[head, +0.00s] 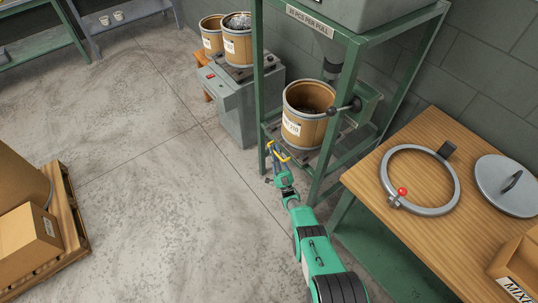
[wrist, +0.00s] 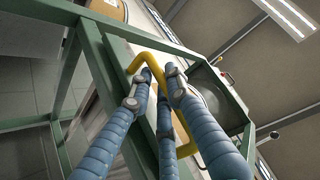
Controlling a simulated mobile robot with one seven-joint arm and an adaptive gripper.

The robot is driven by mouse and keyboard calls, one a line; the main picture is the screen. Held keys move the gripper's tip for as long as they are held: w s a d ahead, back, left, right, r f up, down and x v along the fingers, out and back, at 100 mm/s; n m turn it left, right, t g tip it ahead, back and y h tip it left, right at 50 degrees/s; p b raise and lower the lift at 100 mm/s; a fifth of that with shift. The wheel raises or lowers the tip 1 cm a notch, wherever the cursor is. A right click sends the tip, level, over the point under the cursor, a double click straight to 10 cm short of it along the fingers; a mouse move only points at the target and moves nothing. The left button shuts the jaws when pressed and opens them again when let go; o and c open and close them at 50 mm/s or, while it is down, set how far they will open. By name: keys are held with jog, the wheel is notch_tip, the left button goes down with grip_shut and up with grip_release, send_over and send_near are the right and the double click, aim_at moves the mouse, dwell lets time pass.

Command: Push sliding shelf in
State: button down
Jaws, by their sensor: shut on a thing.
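My gripper (head: 278,156) is at the front left of the frame, at the yellow handle. In the wrist view, the blue ribbed fingers of my gripper (wrist: 155,90) are closed around the handle. The fingers cover the middle of the handle.
A green-legged wooden table (head: 425,240) with a metal ring (head: 388,184) and round lid (head: 507,187) stands close on the right. A grey scale cabinet (head: 233,105) with tubs is behind left. A pallet (head: 70,215) with boxes is left. The floor between is clear.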

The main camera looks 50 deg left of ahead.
aim_at(280, 148)
jog(key=shift+w+d+f, duration=0.1)
jog(key=shift+w, duration=1.4)
jog(key=c, duration=1.9)
grip_release()
jog(key=v, duration=0.7)
jog(key=shift+d+f, duration=0.1)
jog(key=shift+d, duration=0.05)
